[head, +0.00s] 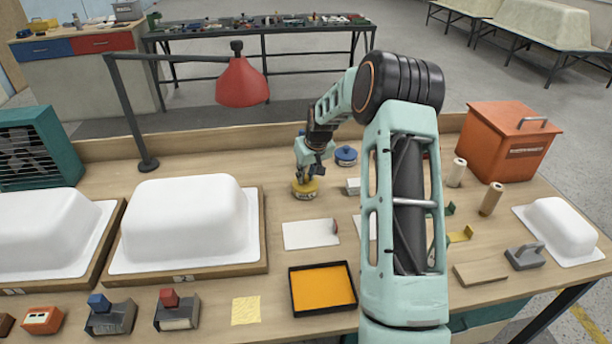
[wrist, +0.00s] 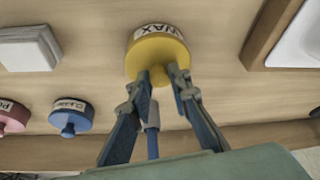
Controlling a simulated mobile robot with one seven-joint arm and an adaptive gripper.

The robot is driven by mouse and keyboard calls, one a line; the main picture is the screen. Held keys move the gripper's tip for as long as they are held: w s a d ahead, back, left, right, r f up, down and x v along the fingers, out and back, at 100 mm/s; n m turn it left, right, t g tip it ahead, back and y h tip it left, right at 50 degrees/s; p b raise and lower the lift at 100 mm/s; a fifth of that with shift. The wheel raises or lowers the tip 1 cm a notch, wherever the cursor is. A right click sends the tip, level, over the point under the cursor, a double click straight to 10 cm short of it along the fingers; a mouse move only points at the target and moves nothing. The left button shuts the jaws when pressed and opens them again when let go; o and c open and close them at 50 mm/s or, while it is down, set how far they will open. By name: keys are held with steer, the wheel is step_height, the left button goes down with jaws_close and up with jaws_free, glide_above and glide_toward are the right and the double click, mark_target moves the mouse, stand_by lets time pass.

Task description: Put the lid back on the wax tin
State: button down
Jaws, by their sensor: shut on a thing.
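The wax tin (head: 304,194) stands near the back middle of the bench. Its white "WAX" label (wrist: 156,31) shows in the wrist view, with the yellow lid (wrist: 150,54) on the near side of it. The lid appears level over the tin, and I see no gap between them, though the view is small. My gripper (wrist: 164,76) has its fingers closed around the lid's knob. In the head view my gripper (head: 310,174) points down right above the tin.
A blue-lidded tin (head: 346,156) stands just behind and right, with a pink one (wrist: 12,115) beyond it. A white stack (head: 353,187) lies right of the wax tin. A large white shell (head: 187,220) on a wooden board is to the left. A red lamp (head: 242,82) hangs behind.

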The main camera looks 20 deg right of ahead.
steer(key=c, duration=1.7)
jaws_free()
steer(key=shift+o, duration=0.5)
steer(key=o, duration=0.4)
steer(key=shift+c, duration=0.2)
steer(key=shift+r, duration=0.15)
steer(key=shift+r+p, duration=1.8)
steer(key=shift+r, duration=1.55)
